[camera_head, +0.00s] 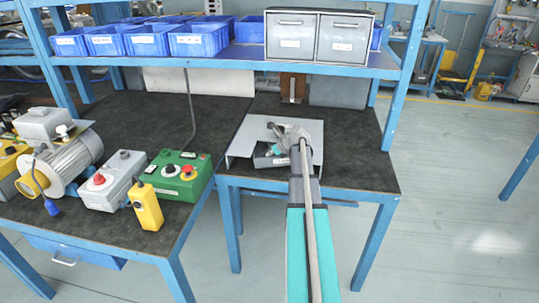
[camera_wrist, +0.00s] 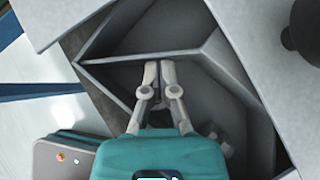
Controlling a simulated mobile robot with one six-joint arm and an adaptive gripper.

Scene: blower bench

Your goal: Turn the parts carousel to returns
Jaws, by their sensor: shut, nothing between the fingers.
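The parts carousel shows in the wrist view as grey compartments (camera_wrist: 205,75) with thin upright walls. In the head view its dark grey bin (camera_head: 262,158) shows under a light grey cover (camera_head: 243,146) on the right-hand bench. My gripper (camera_wrist: 158,66) is shut and empty, its fingertips over or inside a compartment and close to a wall. Whether they touch the wall I cannot tell. In the head view my gripper (camera_head: 284,134) is over the carousel, and my arm hides part of it. I see no readable label for returns.
Blue bins (camera_head: 148,40) and a grey drawer cabinet (camera_head: 318,36) stand on the shelf above. A green control box (camera_head: 180,176), a yellow pendant (camera_head: 147,207) and a motor (camera_head: 66,160) are on the left bench. Blue posts flank the workspace. The right bench end is clear.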

